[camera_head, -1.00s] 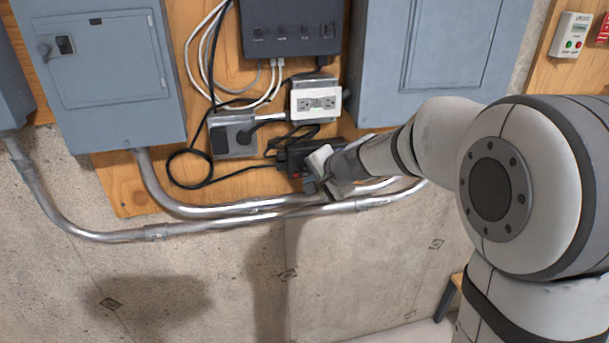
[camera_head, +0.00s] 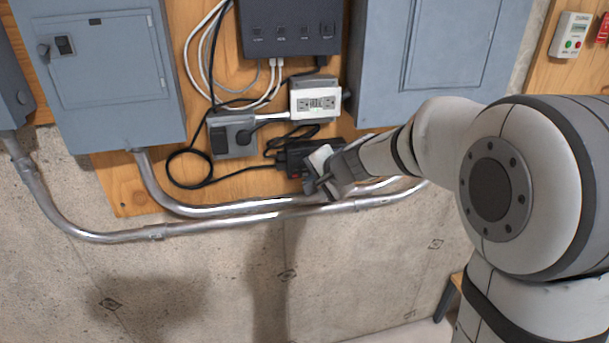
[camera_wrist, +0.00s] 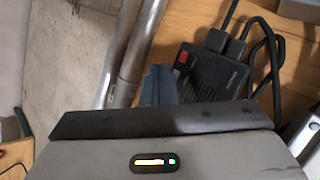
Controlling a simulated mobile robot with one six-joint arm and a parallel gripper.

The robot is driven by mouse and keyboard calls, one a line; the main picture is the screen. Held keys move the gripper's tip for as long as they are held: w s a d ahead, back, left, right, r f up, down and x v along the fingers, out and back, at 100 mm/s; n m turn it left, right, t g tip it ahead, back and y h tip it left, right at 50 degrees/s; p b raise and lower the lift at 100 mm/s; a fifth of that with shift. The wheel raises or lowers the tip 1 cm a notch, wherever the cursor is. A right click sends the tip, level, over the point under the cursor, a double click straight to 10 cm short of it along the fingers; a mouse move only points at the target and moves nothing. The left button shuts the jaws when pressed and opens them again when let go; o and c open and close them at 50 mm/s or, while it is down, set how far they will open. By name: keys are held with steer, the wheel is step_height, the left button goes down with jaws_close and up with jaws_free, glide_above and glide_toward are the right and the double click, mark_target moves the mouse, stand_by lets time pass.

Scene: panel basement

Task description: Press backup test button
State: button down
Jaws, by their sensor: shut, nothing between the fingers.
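A small black box (camera_head: 290,158) with cables sits on the plywood, just above the metal conduits. In the wrist view the black box (camera_wrist: 215,78) shows a red square button (camera_wrist: 183,58) near its corner; its lettering is too small to read. My gripper (camera_head: 313,184) is at the lower right of the box and hides part of it. In the wrist view my gripper's fingers (camera_wrist: 161,72) are together and empty, beside the red button's side of the box. I cannot tell whether they touch the box.
Shiny conduits (camera_head: 240,217) run below the box. A white outlet (camera_head: 316,103), a grey outlet box (camera_head: 233,135) and loose black cables lie above and left. Grey panels (camera_head: 110,75) flank the board. The concrete wall below is bare.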

steer(key=shift+w, duration=0.1)
steer(key=shift+w+a, duration=0.15)
steer(key=shift+w, duration=0.2)
steer(key=shift+w+a, duration=0.1)
steer(key=shift+w, duration=0.2)
stand_by(0.8)
stand_by(0.4)
steer(key=shift+s+d+b, duration=0.25)
steer(key=shift+s+b, duration=0.25)
steer(key=shift+s, duration=0.2)
steer(key=s+b, duration=0.1)
steer(key=s, duration=0.1)
steer(key=s+d, duration=0.1)
steer(key=s, duration=0.2)
steer(key=shift+d+b, duration=0.2)
steer(key=shift+b, duration=0.15)
